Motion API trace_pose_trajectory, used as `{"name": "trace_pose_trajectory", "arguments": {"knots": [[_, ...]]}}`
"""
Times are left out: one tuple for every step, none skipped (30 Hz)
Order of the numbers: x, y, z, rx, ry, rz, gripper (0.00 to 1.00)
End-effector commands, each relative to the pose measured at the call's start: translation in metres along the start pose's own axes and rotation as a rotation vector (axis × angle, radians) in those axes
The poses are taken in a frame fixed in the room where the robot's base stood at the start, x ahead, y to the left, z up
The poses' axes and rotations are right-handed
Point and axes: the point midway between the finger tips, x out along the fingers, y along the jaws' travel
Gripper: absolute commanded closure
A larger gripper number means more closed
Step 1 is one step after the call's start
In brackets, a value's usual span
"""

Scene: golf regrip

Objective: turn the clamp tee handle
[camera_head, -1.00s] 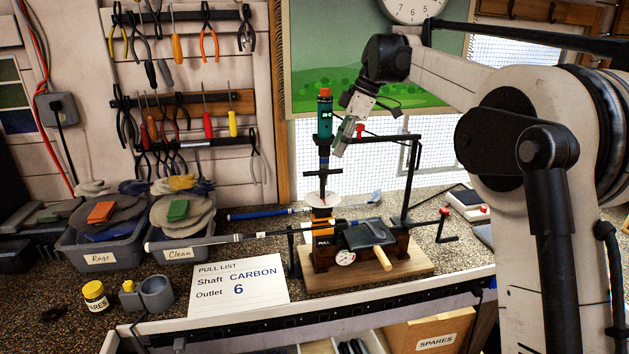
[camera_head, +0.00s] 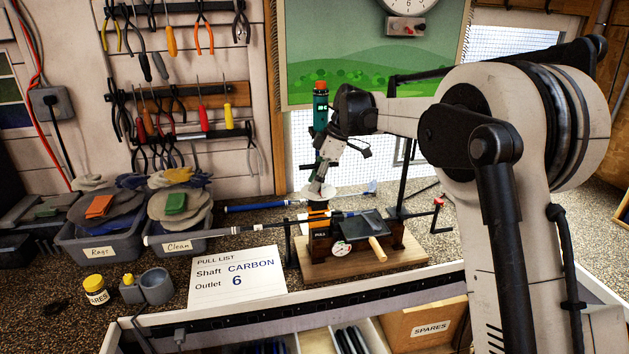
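The black tee handle (camera_head: 306,167) of the clamp stands above a white disc (camera_head: 318,192) on the wooden-based bench fixture (camera_head: 360,262). Only a short piece of its bar shows, left of my gripper; the rest is hidden. My gripper (camera_head: 318,181) points down at the handle, just above the disc, and overlaps it in the picture. I cannot tell whether its fingers touch the handle, or whether they are open or shut.
A red-knobbed crank (camera_head: 438,203) sticks out at right. A blue shaft (camera_head: 255,207) lies behind the fixture. Bins labelled Rags (camera_head: 97,251) and Clean (camera_head: 178,246) stand left; a pull list (camera_head: 237,278) lies in front.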

Motion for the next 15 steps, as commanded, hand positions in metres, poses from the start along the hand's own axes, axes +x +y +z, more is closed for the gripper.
{"name": "trace_pose_trajectory", "arguments": {"knots": [[0.0023,0.0,-0.0002,0.0,0.0,0.0,0.69],[0.0033,0.0,-0.0002,0.0,0.0,0.0,0.69],[0.0042,0.0,-0.0001,0.0,0.0,0.0,0.69],[0.0046,0.0,-0.0001,0.0,0.0,0.0,0.69],[0.0048,-0.0001,0.0,0.0,0.0,0.0,0.69],[0.0049,0.0,0.0,0.0,0.0,0.0,0.69],[0.0049,0.0,0.0,0.0,0.0,0.0,0.69],[0.0048,0.0,0.0,0.0,0.0,0.0,0.69],[0.0048,0.0,0.0,0.0,0.0,0.0,0.69],[0.0047,0.0,0.0,0.0,0.0,0.0,0.69],[0.0047,0.0,0.0,0.0,0.0,0.0,0.72],[0.0046,0.0,0.0,0.0,0.0,0.0,0.77],[0.0046,0.0,0.0001,0.0,0.0,0.0,0.81],[0.0045,0.0,0.0,0.0,0.0,0.0,0.85],[0.0045,0.0,0.0001,0.0,0.0,0.0,0.91]]}}
